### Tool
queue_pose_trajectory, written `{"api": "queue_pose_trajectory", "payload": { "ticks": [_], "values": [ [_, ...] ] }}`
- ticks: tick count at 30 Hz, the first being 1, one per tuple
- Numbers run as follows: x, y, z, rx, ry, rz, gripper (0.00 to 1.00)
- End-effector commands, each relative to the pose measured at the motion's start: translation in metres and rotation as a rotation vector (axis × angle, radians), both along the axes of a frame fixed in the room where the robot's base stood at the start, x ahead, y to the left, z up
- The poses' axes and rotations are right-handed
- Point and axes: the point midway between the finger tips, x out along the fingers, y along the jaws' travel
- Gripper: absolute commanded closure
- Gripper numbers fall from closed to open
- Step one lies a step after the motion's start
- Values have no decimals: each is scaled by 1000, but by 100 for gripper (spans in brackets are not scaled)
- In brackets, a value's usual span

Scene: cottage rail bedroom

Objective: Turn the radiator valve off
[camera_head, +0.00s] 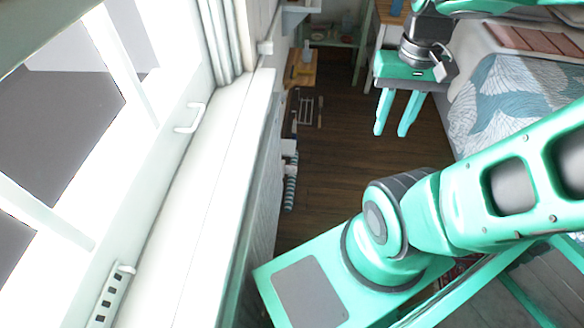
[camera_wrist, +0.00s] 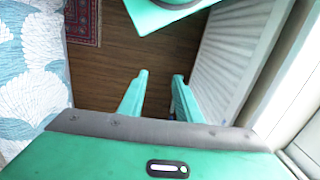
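The white ribbed radiator (camera_wrist: 228,55) stands along the right side of the wrist view. In the head view its panel (camera_head: 262,205) shows as a narrow, steep strip below the window sill. I cannot make out the radiator valve for certain in either view. My gripper (camera_head: 391,133) hangs over the wooden floor between the radiator side and the bed, fingers apart with nothing between them. In the wrist view the open fingers (camera_wrist: 160,77) have bare floor beyond them, and the radiator is to their right, apart from them.
The window sill (camera_head: 205,180) runs along the left, with a window handle (camera_head: 190,118) above it. A bed with a leaf-patterned cover (camera_head: 525,100) is at right. A small striped item (camera_head: 290,188) is low beside the radiator. A wooden stand (camera_head: 300,70) is farther back. The mid-floor is clear.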

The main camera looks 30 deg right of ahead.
Motion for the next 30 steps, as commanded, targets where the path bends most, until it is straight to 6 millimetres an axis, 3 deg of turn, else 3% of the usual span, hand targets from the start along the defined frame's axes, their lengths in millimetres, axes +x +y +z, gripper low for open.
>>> {"api": "queue_pose_trajectory", "payload": {
  "ticks": [2,5,8,11,20,30],
  "values": [
    [0,0,0,0,0,0,69],
    [-7,0,4,1,-9,4,47],
    [-3,-3,5,-1,-16,23,45],
    [19,-10,3,-4,-19,74,45],
    [122,-38,-21,-12,-53,318,45],
    [235,-66,-86,-15,-102,597,45]
  ]
}}
